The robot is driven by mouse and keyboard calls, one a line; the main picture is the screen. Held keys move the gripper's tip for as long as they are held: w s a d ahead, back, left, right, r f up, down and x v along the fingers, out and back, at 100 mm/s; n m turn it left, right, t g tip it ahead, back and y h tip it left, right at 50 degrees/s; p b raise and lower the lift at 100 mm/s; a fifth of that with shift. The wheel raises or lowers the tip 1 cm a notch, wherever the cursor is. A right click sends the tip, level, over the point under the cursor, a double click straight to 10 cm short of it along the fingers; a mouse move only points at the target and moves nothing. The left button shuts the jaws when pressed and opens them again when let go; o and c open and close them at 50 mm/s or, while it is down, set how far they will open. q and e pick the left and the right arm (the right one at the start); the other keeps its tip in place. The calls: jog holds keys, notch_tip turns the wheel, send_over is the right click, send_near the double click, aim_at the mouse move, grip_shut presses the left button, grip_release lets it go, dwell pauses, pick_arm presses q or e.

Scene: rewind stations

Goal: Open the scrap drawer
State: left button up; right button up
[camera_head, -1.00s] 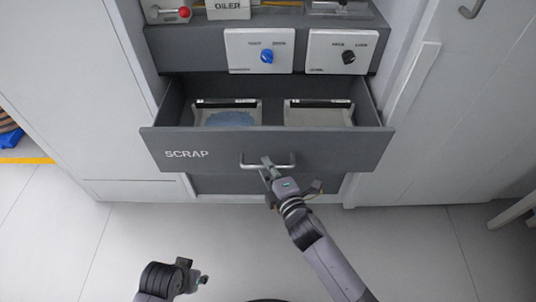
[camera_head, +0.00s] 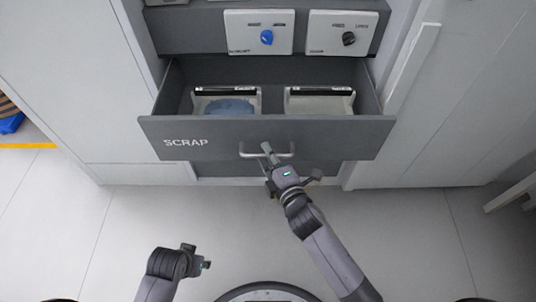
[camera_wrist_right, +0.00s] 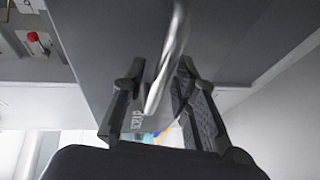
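The grey scrap drawer (camera_head: 330,139), lettered SCRAP, stands pulled out from its cabinet, with its inside showing. Its metal bar handle (camera_head: 247,154) is at the middle of the front. My right gripper (camera_head: 268,149) is at this handle. In the right wrist view, the handle (camera_wrist_right: 176,40) runs between the two fingers of my right gripper (camera_wrist_right: 163,72), which appear closed on it. My left gripper (camera_head: 198,258) is low in the head view, away from the drawer and empty; its finger opening is too small to tell.
Two pale trays sit in the drawer: the left tray (camera_head: 228,90) has bluish material, the right tray (camera_head: 320,103) looks empty. Above are panels with a blue knob (camera_head: 267,38) and a black knob (camera_head: 349,39). A white door (camera_head: 460,100) stands right. Floor before the drawer is clear.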

dwell(0.3)
jog(key=v, duration=1.2)
